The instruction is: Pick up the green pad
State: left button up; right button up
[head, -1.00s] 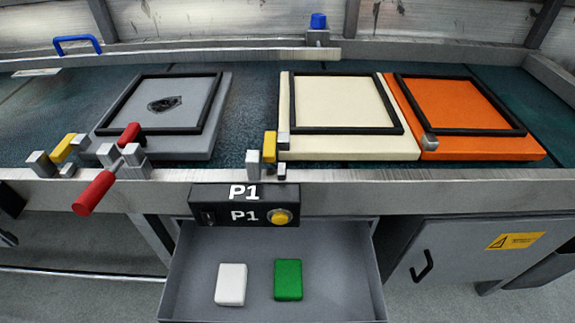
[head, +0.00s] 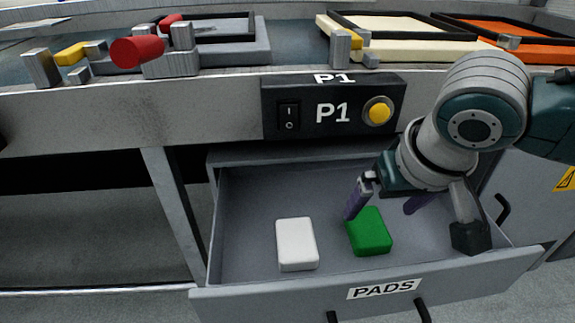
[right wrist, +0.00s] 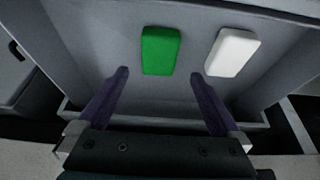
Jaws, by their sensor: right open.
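The green pad (head: 369,231) lies flat in the open drawer, to the right of the white pad (head: 297,244). My right gripper (head: 382,209) is open and empty over the drawer, above the green pad's far end. In the right wrist view the green pad (right wrist: 160,51) lies beyond the two purple fingertips (right wrist: 158,74), roughly in line with the gap between them. The white pad (right wrist: 232,52) is outside the fingers, to the right. My left gripper is not in view.
The drawer's front wall (head: 240,300) carries a PADS label. The P1 switch box (head: 335,108) with its yellow button hangs above the drawer. A red handle (head: 137,52) sticks out from the bench at left. The drawer floor left of the white pad is clear.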

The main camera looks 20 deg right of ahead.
aim_at(367, 221)
jog(key=b+x, duration=0.1)
jog(key=x, duration=0.2)
jog(key=shift+d+f+b, duration=0.1)
jog(key=shift+d+b, duration=0.05)
jog(key=shift+b, duration=0.15)
jog(key=b+x, duration=0.4)
jog(key=x, duration=0.1)
jog(key=shift+w, duration=0.25)
jog(key=shift+r, duration=0.2)
jog(key=shift+c, duration=0.9)
jog(key=c, duration=1.1)
jog(key=shift+r, duration=0.15)
